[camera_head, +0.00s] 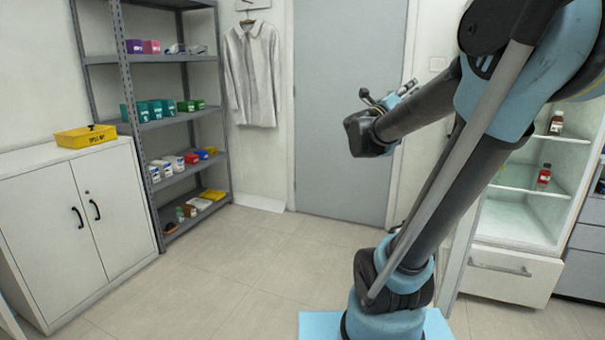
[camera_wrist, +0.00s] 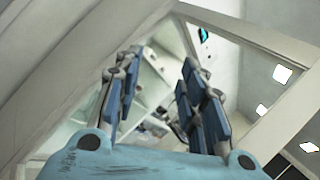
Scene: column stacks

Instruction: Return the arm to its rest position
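My blue-and-black arm is raised across the right side of the head view. Its far end is folded behind a dark joint in front of the grey door (camera_head: 348,100), and my gripper is mostly hidden there. In the wrist view my gripper (camera_wrist: 160,85) has its two blue-padded fingers spread well apart, with nothing between them. Past the fingers, the wrist view shows a tilted white frame and pale shelves, blurred. My gripper touches nothing that I can see.
An open white fridge cabinet (camera_head: 512,267) with brown bottles (camera_head: 544,176) stands right, behind my arm. A grey shelf rack (camera_head: 170,123) holds boxes at left, beside a white cupboard (camera_head: 75,215) bearing a yellow bin (camera_head: 86,137). The floor (camera_head: 240,262) between is clear.

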